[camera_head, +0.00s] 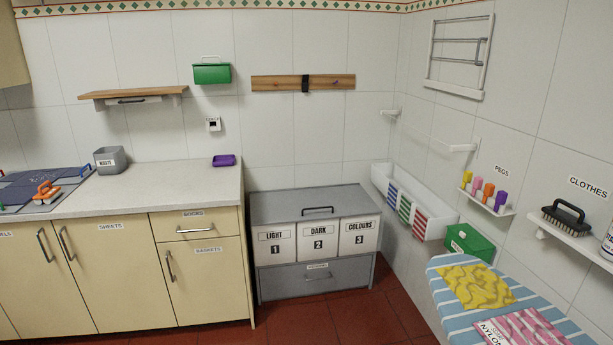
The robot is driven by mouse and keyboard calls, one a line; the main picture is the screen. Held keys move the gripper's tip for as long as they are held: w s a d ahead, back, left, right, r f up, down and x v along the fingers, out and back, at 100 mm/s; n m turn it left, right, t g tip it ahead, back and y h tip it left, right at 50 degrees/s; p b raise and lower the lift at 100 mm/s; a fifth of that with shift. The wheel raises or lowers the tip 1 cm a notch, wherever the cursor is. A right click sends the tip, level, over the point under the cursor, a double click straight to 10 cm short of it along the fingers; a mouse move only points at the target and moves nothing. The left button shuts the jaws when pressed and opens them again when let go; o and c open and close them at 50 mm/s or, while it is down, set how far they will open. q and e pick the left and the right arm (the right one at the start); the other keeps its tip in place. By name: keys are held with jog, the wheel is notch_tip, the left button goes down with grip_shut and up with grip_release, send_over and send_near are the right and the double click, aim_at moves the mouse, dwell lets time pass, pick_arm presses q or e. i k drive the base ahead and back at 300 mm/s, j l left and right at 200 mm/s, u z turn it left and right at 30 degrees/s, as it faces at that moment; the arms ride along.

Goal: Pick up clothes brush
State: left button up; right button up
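A black brush with a looped handle and pale bristles (566,218) stands on a small white wall shelf (575,237) at the right, below a sign reading CLOTHES (587,187). Its bristles face down and its handle is on top. Another brush-like item with an orange handle (46,190) lies on the blue-grey board at the far left. Neither of my grippers shows in the head view.
An ironing board (450,311) with yellow and pink cloths stands below the shelf. A white bottle (608,241) is cut off at the right edge beside the brush. A pegs shelf (487,203) is to its left. Red floor is clear before the hamper unit (312,203).

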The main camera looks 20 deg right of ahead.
aim_at(573, 225)
jog(key=i+z, duration=0.2)
jog(key=i, duration=1.55)
